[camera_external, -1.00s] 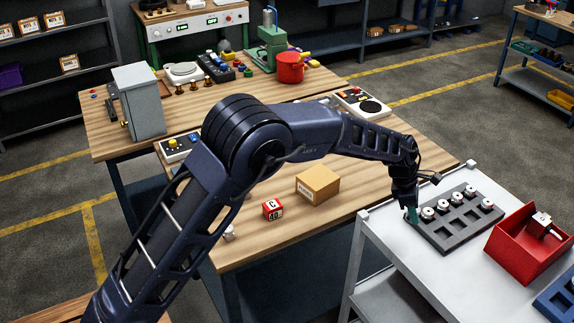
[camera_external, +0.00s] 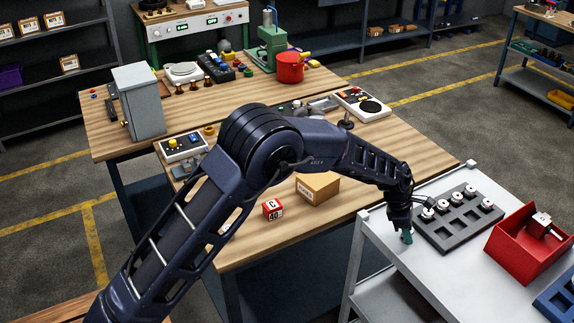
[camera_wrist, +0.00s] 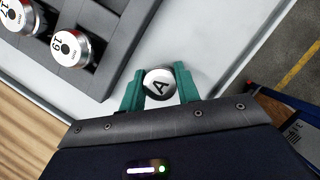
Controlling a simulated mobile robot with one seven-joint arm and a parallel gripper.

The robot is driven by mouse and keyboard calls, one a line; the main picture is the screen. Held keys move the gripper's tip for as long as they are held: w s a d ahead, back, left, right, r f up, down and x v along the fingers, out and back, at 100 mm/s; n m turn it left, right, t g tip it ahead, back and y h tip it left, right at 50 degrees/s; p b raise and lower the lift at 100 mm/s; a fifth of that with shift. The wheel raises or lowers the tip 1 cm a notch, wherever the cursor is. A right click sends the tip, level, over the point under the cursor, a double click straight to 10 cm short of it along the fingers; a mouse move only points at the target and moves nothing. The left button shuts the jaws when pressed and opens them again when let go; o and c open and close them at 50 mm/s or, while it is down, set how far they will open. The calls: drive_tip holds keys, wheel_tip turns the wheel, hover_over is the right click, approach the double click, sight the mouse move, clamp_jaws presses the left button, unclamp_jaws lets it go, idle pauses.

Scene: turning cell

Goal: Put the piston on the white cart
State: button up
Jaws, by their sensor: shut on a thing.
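The piston (camera_wrist: 160,84), a round silver piece with a white top marked "A", is between the green fingers of my gripper (camera_wrist: 158,72) in the wrist view. My gripper (camera_external: 407,237) is shut on it, above the white cart (camera_external: 440,272) near its left edge. The bare top of the cart (camera_wrist: 212,42) shows behind the piston in the wrist view. In the external view the piston is hidden by the fingers. I cannot tell whether it touches the cart top.
A dark grey tray (camera_external: 447,239) with several round silver pieces lies on the cart, just beside my gripper. A red bin (camera_external: 510,252) stands to its right, a blue one (camera_external: 556,300) at the corner. A wooden table with a cardboard box (camera_external: 318,188) is left.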

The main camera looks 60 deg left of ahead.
drive_tip(key=o, duration=1)
drive_tip(key=shift+f, duration=0.1)
drive_tip(key=v, duration=1.3)
drive_tip(key=s+d+r+m+y, duration=0.1)
drive_tip(key=s+d+r+m, duration=0.2)
drive_tip(key=s+r+m, duration=0.65)
drive_tip(key=s+d+r+m, duration=0.4)
drive_tip(key=s+r, duration=0.6)
drive_tip(key=s, duration=0.8)
drive_tip(key=s+f+m, duration=0.1)
drive_tip(key=s+m, duration=0.3)
drive_tip(key=s, duration=0.6)
drive_tip(key=s+d+m+t+y, duration=0.1)
drive_tip(key=s+m, duration=0.4)
drive_tip(key=s, duration=0.6)
drive_tip(key=s+f+m+y, duration=0.1)
drive_tip(key=s+m, duration=0.3)
drive_tip(key=s, duration=0.6)
drive_tip(key=shift+s+d+f+m, duration=0.2)
drive_tip(key=shift+s+f+m, duration=0.05)
drive_tip(key=shift+s+f, duration=0.1)
